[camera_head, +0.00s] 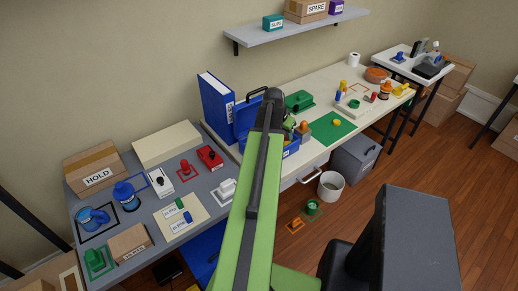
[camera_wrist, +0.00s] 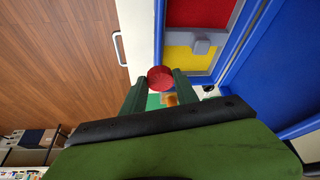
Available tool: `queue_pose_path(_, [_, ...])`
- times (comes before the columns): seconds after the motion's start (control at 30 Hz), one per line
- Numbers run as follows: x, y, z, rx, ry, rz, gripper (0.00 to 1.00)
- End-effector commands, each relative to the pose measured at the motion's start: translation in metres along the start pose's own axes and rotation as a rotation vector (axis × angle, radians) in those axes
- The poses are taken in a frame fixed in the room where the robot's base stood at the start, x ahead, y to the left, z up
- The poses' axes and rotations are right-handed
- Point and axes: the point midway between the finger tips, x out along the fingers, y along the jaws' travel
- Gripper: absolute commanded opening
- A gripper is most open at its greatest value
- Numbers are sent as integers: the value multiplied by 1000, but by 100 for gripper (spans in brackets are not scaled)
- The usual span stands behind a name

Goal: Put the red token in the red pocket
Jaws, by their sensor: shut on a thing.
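My gripper (camera_wrist: 160,85) is shut on the red token (camera_wrist: 160,77), a round red piece held at the tips of the two green fingers. In the wrist view the token is beside the blue case (camera_wrist: 233,75), overlapping its near edge in the picture; its height above it is unclear. The red pocket (camera_wrist: 198,11) is at the top, partly cut off by the frame. In the head view the blue case (camera_head: 292,148) is partly hidden by my arm, and the token cannot be made out.
A green mat (camera_head: 330,130) lies right of the case. A tall blue binder (camera_head: 215,103) stands behind left. The grey table (camera_head: 150,211) at left holds boxes and several coloured pieces. A white bin (camera_head: 331,186) stands on the floor in front.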

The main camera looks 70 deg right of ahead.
Motion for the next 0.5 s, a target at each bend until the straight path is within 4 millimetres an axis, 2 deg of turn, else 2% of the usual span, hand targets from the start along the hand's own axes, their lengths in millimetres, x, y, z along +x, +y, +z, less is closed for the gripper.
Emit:
queue_pose_path(0.03, [-5,-8,-22,0,0,0,0])
queue_pose_path(0.1, [-3,-11,-30,-3,0,-1,0])
queue_pose_path(0.17, [-1,-12,-29,-4,0,-2,0])
queue_pose_path(0.27, [6,-18,-17,-6,0,-3,0])
queue_pose_path(0.5, [29,-64,37,-8,0,-4,0])
